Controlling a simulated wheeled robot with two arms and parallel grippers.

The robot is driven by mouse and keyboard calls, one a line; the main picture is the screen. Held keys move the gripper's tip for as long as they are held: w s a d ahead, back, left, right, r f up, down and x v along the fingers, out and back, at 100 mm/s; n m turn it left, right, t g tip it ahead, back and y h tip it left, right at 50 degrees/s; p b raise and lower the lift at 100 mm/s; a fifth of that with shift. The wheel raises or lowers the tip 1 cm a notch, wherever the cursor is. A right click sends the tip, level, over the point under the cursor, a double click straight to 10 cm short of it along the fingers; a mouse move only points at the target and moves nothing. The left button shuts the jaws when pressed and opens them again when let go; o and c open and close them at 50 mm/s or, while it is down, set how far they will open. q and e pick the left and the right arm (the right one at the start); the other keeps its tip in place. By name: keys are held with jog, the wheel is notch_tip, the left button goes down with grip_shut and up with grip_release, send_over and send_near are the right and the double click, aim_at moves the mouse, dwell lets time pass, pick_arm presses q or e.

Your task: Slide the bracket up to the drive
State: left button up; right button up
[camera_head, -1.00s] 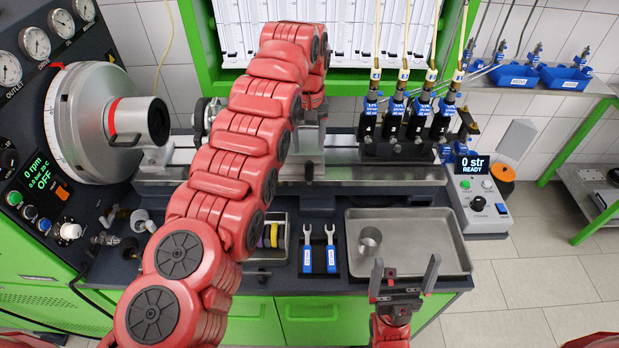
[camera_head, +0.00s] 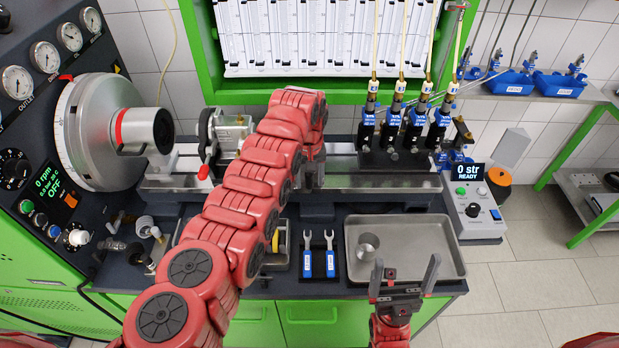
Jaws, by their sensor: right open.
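The drive (camera_head: 112,132) is the large grey drum at the left with a dark-tipped shaft end pointing right. The bracket with a grey pump (camera_head: 232,135) and a red handle (camera_head: 204,171) stands on the rail to its right. A gap shows between the pump and the drive's tip. My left arm crosses in front of the pump's right side and hides part of it. My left gripper (camera_head: 312,172) points down at the rail, right of the pump; its fingers are too small and covered to read. My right gripper (camera_head: 405,275) is open and empty before the tray.
The rail (camera_head: 380,182) runs across the bench, with several blue-labelled injectors (camera_head: 392,130) at its right. A metal tray (camera_head: 440,235) holds a small cup (camera_head: 368,246). Two blue-handled wrenches (camera_head: 331,262) lie left of it. A control box (camera_head: 474,205) stands at the right.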

pick_arm(q)
grip_shut()
dwell(1.3)
